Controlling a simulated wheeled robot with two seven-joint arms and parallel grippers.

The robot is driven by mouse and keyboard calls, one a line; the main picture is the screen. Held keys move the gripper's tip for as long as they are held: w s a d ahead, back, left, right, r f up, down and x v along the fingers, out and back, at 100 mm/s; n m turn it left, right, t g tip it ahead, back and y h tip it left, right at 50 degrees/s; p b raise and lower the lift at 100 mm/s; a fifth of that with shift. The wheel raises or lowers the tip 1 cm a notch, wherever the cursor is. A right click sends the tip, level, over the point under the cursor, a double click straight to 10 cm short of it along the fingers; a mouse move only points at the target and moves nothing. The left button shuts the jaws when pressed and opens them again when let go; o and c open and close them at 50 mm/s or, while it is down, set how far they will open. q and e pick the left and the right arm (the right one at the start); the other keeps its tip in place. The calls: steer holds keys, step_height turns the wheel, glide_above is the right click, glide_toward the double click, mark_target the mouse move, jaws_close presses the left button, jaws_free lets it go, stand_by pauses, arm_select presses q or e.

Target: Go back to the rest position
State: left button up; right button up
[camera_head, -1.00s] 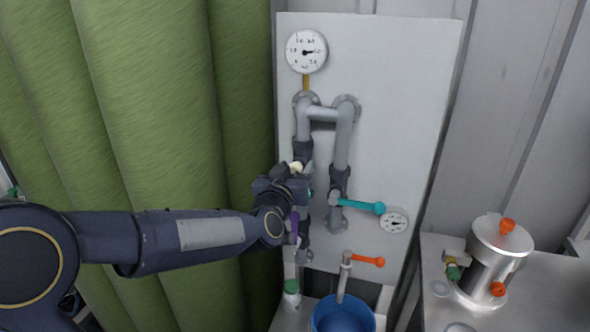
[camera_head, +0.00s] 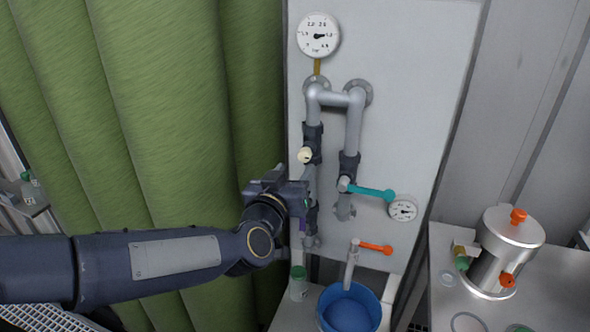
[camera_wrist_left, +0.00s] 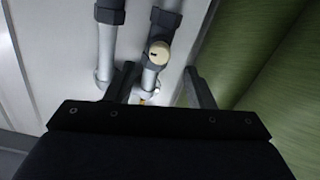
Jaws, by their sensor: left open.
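My left gripper (camera_head: 302,190) is in front of the left pipe, just below the cream knob (camera_head: 305,155). In the left wrist view the open fingers (camera_wrist_left: 160,86) stand apart. The grey pipe and the cream knob (camera_wrist_left: 160,52) show beyond and between them, and nothing is held. Whether a finger touches the pipe is hard to tell. My right gripper is not in view.
The white panel carries a teal lever (camera_head: 372,193), an orange lever (camera_head: 376,248), a large gauge (camera_head: 318,36) and a small gauge (camera_head: 403,208). A blue bucket (camera_head: 368,296) and a green-capped bottle (camera_head: 298,288) stand below. A steel vessel (camera_head: 505,255) stands right. Green curtain (camera_head: 150,110) hangs left.

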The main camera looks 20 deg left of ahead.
arm_select(q)
steer(key=shift+s, duration=0.1)
steer(key=s+a+f+g+h, duration=0.1)
steer(key=s+f+g, duration=0.5)
steer(key=s, duration=0.7)
steer(key=s+a+f+g+h, duration=0.2)
steer(key=s+f+g, duration=0.4)
steer(key=s, duration=0.8)
step_height(320, 180, down, 4)
steer(key=shift+r, duration=0.1)
